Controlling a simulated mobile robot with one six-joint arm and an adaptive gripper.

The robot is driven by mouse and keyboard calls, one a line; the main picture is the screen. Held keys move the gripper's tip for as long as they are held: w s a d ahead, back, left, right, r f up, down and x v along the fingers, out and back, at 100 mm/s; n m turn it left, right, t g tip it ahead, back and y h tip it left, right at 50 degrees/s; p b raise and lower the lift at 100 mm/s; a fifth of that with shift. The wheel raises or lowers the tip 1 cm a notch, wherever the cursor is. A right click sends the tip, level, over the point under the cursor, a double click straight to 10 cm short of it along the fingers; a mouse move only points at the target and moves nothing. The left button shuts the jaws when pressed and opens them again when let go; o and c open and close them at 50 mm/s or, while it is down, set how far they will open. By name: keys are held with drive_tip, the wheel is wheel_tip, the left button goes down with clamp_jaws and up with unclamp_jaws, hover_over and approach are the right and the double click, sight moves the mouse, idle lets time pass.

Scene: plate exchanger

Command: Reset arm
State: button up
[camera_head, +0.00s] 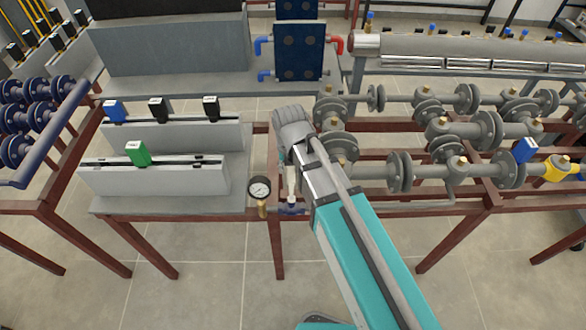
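My arm reaches up from the lower right, with a teal link and a grey end. Its far end is over the gap between the left bench and the pipe rack, beside the grey flanged pipes. A round pressure gauge (260,188) with a brass stem stands just left of the arm end.
A grey bench (110,205) at left carries light grey blocks with green (137,153), blue (114,110) and black devices. Grey flanged pipes (402,172) fill the right rack. A dark blue plate unit (299,52) stands behind. The tiled floor (200,285) in front is clear.

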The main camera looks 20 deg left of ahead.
drive_tip(key=shift+o, duration=0.7)
drive_tip(key=shift+d, duration=0.1)
